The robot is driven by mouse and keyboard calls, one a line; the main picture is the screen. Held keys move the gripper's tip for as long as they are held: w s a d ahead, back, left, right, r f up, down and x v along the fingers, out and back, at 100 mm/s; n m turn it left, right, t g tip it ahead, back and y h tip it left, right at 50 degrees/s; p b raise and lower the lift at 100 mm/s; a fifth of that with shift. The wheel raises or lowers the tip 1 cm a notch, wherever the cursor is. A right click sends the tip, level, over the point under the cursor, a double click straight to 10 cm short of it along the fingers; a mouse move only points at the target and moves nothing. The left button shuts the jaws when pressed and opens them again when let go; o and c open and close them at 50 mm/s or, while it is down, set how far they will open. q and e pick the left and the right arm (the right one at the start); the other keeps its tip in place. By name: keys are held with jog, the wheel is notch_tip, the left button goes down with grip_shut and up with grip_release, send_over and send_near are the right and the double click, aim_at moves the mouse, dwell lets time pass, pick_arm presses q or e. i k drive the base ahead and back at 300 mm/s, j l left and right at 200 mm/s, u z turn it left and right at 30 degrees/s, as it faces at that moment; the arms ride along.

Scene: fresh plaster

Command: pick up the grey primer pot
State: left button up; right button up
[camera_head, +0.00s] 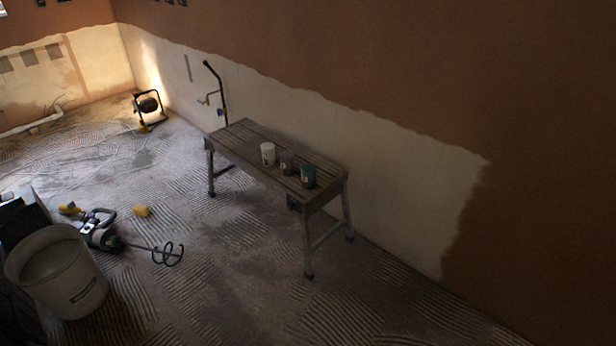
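The grey primer pot (287,162) stands upright on a wooden slatted workbench (240,139) near the middle of the view. It is the middle one of three pots in a row. A white pot (268,153) stands to its left and a dark green pot (308,175) to its right, both close to it. Neither of my grippers is in view.
The bench stands near a half-plastered wall (390,170). A large white bucket (58,272) and a mixer with a whisk (165,254) are on the floor at lower left. A work lamp (148,104) stands farther back.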

aim_at(287, 157)
jog(key=i+l+u, duration=0.1)
jog(key=u, duration=0.3)
jog(key=i+l+u, duration=0.1)
jog(key=u, duration=0.25)
jog(key=i+l+u, duration=0.15)
jog(key=u, duration=0.25)
jog(key=i+l+u, duration=0.1)
jog(key=u, duration=0.3)
jog(key=l, duration=0.1)
